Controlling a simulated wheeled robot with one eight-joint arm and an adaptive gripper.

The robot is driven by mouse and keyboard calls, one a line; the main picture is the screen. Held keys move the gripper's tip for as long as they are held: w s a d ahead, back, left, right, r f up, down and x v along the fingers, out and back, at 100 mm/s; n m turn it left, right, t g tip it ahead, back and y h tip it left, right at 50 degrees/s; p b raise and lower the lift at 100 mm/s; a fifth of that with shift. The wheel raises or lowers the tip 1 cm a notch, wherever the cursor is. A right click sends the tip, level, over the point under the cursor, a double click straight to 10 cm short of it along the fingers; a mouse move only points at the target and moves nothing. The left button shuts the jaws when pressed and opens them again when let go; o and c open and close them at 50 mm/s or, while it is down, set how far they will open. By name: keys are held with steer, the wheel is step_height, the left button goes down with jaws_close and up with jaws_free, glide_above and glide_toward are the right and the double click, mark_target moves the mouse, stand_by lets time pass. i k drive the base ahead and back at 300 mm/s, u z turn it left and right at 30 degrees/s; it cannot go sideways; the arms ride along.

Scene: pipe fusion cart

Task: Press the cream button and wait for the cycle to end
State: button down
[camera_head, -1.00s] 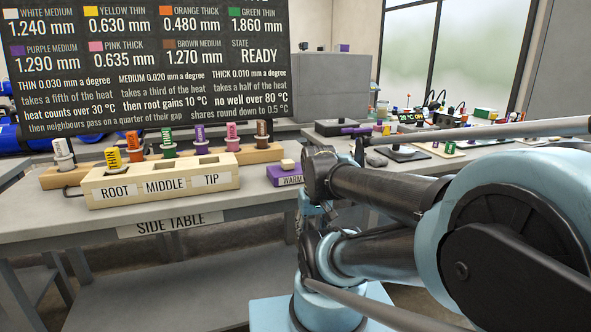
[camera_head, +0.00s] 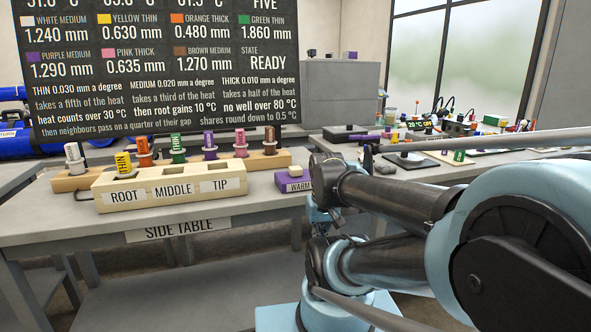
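The cream button (camera_head: 295,170) sits on top of a small purple box (camera_head: 290,184) labelled WARM, near the right end of the side table (camera_head: 60,225). To its left is a pale wooden block (camera_head: 150,206) with slots marked ROOT, MIDDLE and TIP. The dark board (camera_head: 165,95) reads READY under STATE. My arm fills the right side, with a joint just right of the purple box. My gripper is not visible.
A wooden rack (camera_head: 283,158) behind the block holds several tagged pieces in white, orange, green, purple, pink and brown. A back bench at right carries many small items and a device (camera_head: 420,125) reading 20 °C OFF. The table front is clear.

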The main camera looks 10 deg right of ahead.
mark_target(297, 171)
steer(key=z, duration=0.9)
steer(key=k, duration=1.45)
steer(key=u, duration=0.6)
